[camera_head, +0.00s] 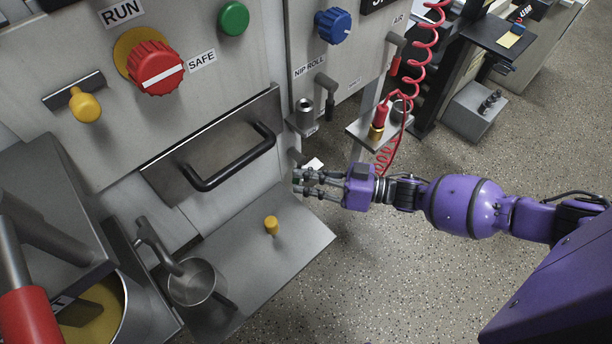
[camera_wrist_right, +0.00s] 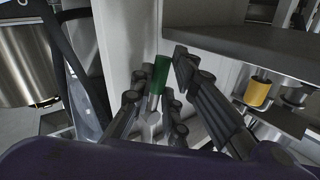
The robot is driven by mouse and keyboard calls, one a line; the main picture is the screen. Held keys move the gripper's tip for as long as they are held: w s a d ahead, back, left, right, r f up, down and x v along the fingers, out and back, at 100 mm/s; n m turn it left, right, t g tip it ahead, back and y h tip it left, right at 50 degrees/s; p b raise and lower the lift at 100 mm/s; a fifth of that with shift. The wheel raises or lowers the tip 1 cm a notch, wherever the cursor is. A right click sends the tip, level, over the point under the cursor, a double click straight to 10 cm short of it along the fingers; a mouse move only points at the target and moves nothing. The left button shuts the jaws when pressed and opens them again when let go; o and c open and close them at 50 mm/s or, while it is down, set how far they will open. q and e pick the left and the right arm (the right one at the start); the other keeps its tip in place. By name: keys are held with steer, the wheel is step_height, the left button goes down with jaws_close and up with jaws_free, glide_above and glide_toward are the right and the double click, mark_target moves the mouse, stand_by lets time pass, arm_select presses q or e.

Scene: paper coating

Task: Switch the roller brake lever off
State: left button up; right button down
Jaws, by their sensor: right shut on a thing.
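A small lever with a green grip and a metal shank (camera_wrist_right: 158,76) shows between the fingers in the right wrist view, in front of a pale machine panel. I take it for the roller brake lever, but no label on it is readable. My right gripper (camera_head: 296,182) reaches in from the right in the head view, beside the machine's lower right corner. It is shut on the lever, and the fingers (camera_wrist_right: 165,100) stand either side of it in the wrist view. In the head view the fingers hide the lever. My left gripper is not in view.
A metal shelf (camera_head: 305,240) with a yellow knob (camera_head: 271,225) lies left of the gripper. A black drawer handle (camera_head: 230,160) is above it. A small bracket (camera_head: 365,130) holds a red air nozzle (camera_head: 381,115) with a coiled hose. Speckled floor is open below the arm.

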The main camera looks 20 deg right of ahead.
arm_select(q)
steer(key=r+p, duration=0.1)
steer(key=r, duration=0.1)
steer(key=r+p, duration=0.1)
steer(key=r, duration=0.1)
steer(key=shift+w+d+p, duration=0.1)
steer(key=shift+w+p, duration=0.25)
arm_select(e)
steer(key=shift+w+d+r+n+g+h, duration=0.1)
steer(key=shift+w+d+n+g+h, duration=0.2)
steer(key=shift+d+n+h, duration=0.55)
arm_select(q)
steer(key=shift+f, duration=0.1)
arm_select(e)
steer(key=shift+a+n, duration=0.15)
steer(key=shift+n, duration=0.1)
steer(key=c, duration=1.7)
jaws_free()
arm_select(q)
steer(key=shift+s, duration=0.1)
arm_select(e)
steer(key=v, duration=1.2)
